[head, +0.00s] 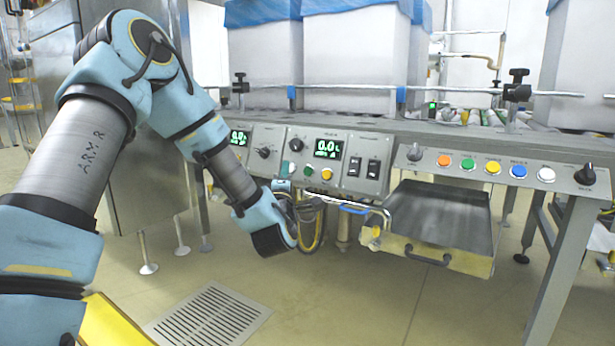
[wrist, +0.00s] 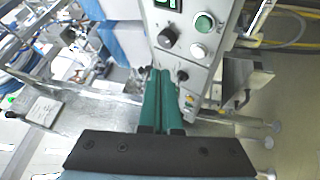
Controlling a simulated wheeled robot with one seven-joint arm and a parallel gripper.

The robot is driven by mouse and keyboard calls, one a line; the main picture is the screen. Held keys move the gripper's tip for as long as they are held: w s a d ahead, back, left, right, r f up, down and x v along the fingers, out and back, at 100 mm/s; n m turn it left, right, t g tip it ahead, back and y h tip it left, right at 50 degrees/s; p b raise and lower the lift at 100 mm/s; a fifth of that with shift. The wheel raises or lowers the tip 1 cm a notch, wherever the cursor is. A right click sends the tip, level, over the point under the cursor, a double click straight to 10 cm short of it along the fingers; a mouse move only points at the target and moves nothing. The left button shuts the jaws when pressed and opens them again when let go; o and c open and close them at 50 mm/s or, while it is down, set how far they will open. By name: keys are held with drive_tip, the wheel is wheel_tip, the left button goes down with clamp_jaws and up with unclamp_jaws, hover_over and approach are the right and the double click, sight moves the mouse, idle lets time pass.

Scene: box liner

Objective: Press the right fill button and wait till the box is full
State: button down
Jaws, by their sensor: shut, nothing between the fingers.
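My gripper (wrist: 158,74) shows in the wrist view as two green fingers, shut and empty. Its tips are near the lower part of a grey control panel, beside a small black knob (wrist: 181,76). A green button (wrist: 205,22) and a white button (wrist: 198,50) are above and right of the tips. In the head view the right fill panel has a lit display (head: 328,148) reading about 0.0 L, with a green button (head: 308,170) and a yellow button (head: 327,174) below. My arm's end is low in front of the left panel; its fingers are not clear there. Boxes with blue liners (head: 352,50) stand behind.
A left display (head: 239,137) is partly hidden by my arm. A row of coloured buttons, including an orange one (head: 444,160), runs along the right. A metal tray (head: 440,225) juts out below. A rail (head: 450,92) crosses in front of the boxes.

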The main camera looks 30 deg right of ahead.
sight(308, 171)
drive_tip(key=shift+w+d+f, duration=0.1)
drive_tip(key=shift+w+d+f+b, duration=0.45)
drive_tip(key=shift+w+d, duration=0.2)
drive_tip(key=shift+d, duration=0.55)
drive_tip(key=shift+w+d+f+b, duration=0.35)
drive_tip(key=shift+w+d+f, duration=0.25)
drive_tip(key=shift+d, duration=0.55)
drive_tip(key=shift+w+d+f+b, duration=0.4)
drive_tip(key=shift+w+d, duration=0.3)
drive_tip(key=shift+d, duration=0.5)
